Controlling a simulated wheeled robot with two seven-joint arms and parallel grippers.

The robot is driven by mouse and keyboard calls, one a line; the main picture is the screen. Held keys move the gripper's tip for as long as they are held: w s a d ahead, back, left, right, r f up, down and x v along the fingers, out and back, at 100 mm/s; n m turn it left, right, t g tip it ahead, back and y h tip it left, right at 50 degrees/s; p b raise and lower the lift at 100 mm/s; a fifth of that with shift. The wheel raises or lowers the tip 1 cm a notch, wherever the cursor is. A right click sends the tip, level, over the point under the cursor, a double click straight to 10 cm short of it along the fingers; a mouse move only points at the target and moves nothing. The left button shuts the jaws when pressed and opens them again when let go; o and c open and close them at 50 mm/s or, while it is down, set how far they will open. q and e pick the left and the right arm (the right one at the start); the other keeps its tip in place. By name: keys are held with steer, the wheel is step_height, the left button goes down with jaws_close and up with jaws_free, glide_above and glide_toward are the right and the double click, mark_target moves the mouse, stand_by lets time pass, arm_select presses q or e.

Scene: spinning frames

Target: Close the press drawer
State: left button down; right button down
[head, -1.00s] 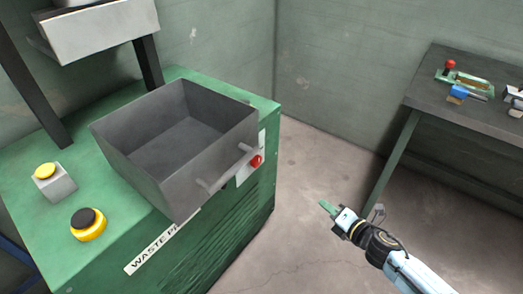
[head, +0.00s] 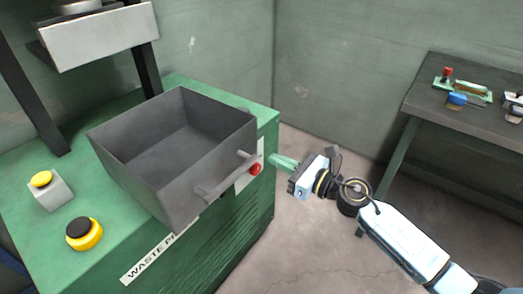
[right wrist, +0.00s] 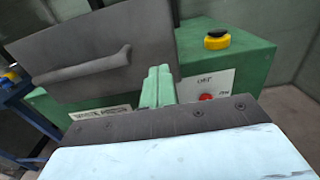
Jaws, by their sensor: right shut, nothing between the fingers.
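The press drawer (head: 180,185) is a grey open-topped box that juts out over the front of the green press (head: 100,240). It looks empty. Its bar handle (head: 226,176) is on the front face. In the right wrist view the drawer front (right wrist: 100,60) and the handle (right wrist: 85,70) show at the upper left. My right gripper (head: 284,162) has green fingers, shut and empty, just right of the drawer front in the head view. In the right wrist view its fingers (right wrist: 157,87) stand in front of the drawer's right part; I cannot tell whether they touch. My left gripper is not in view.
A yellow button box (head: 52,190) and a black-and-yellow button (head: 84,234) sit on the press top. A red knob (head: 256,169) is on the press front beside the drawer. A dark workbench (head: 460,110) with small items stands at right. Floor between is clear.

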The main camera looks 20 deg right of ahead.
mark_target(252, 148)
steer(key=x, duration=0.5)
steer(key=shift+w+a, duration=0.2)
steer(key=shift+w, duration=0.1)
